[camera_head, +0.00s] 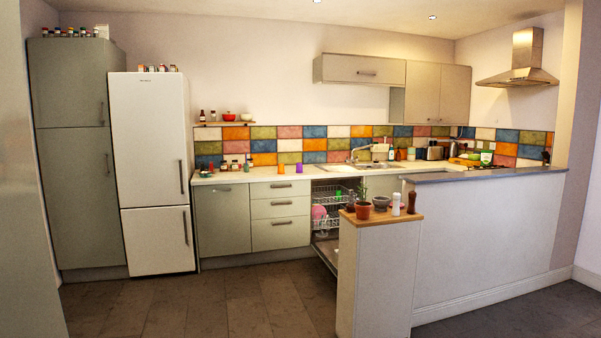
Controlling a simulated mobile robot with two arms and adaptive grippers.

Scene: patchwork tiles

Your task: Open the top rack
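In the head view an open dishwasher (325,217) stands under the counter, right of the drawers. Its door (325,254) is folded down low at the front, partly hidden by the half wall's end. The top rack (329,195) is a wire basket high inside the opening, and its right part is hidden. I cannot tell how far out it sits. A pink plate (318,212) shows below it, in the lower part. Neither of my grippers is in view.
A half wall (480,240) with a wooden ledge (378,219) holding pots and mills blocks the right side. A white fridge (153,175) and a tall cupboard (80,160) stand left. The tiled floor (215,300) in front is clear.

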